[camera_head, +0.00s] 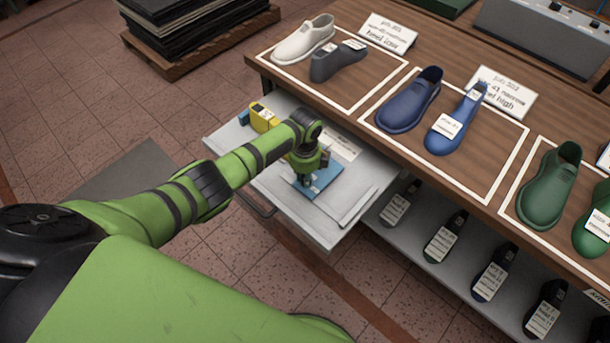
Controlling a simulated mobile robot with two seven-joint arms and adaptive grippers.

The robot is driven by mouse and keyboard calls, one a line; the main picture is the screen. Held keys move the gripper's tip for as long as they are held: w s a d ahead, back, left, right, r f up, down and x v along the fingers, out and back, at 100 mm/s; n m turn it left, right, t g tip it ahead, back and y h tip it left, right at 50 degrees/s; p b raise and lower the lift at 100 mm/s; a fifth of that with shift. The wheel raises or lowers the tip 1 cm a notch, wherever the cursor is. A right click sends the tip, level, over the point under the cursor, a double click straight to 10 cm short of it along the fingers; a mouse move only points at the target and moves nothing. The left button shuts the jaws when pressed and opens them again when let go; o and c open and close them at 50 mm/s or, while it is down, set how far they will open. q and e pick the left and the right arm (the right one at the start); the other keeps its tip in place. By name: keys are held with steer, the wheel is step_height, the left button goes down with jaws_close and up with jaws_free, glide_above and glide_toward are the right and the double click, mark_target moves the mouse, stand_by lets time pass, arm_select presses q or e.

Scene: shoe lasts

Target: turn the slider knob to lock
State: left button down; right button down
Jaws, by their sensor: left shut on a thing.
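My left gripper (306,182) points down into the open drawer, with its fingers shut at the top of a flat blue device (325,178). The slider knob is hidden at the fingertips, so I cannot see which way it is turned. The blue device lies on the bottom of the light grey drawer (352,213). My right gripper is not in view.
A yellow item (263,117) lies in the drawer's far left corner, and a white paper (340,146) lies behind the gripper. The wooden table (440,65) with shoes and lasts stands behind. Labelled lasts line the shelf (382,208) at right.

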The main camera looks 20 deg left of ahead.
arm_select(q)
steer(key=c, duration=1.1)
jaws_free()
steer(key=shift+c, duration=0.2)
steer(key=shift+r, duration=0.1)
step_height(320, 180, up, 12)
